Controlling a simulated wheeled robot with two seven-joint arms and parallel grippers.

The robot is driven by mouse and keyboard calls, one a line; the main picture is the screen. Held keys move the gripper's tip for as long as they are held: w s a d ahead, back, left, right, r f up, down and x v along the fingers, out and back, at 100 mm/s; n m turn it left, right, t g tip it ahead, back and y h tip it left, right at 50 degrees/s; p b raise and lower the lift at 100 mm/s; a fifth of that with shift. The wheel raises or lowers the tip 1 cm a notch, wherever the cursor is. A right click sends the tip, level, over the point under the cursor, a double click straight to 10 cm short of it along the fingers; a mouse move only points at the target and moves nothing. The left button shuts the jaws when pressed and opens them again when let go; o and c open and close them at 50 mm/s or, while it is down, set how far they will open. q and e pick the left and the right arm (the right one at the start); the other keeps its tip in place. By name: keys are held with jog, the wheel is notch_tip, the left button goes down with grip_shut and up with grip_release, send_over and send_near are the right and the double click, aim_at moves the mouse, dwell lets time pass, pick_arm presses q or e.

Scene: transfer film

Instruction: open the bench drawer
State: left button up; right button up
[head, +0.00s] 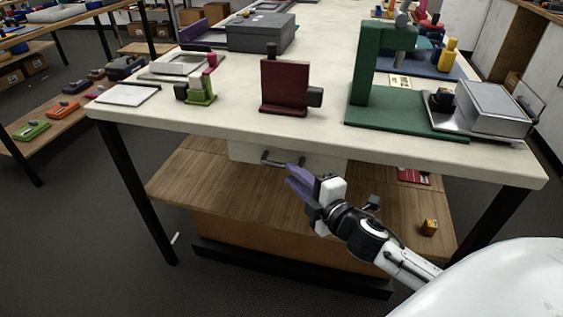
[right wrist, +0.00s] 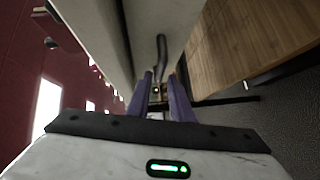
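The drawer (head: 243,152) is a pale front set under the bench top, and it looks closed. Its dark bar handle (head: 268,160) is on the front; in the right wrist view the handle (right wrist: 161,48) stands upright in the picture, ahead of the fingers. My right gripper (head: 290,174) has purple fingers and is just in front of the handle. In the right wrist view its fingers (right wrist: 161,82) are apart, with the handle lined up with the gap between them. I cannot tell whether they touch it. My left gripper is not in view.
The bench top (head: 225,122) carries a dark red block fixture (head: 284,86), a green press (head: 362,80), a grey box (head: 262,32) and a metal case (head: 492,108). A wooden lower shelf (head: 190,180) lies below the drawer, with a small yellow item (head: 429,227).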

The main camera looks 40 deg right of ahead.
aim_at(281, 165)
jog(key=w, duration=0.4)
jog(key=w+f, duration=0.1)
jog(key=w, duration=0.1)
jog(key=shift+w+d, duration=0.2)
jog(key=shift+w, duration=0.1)
grip_shut()
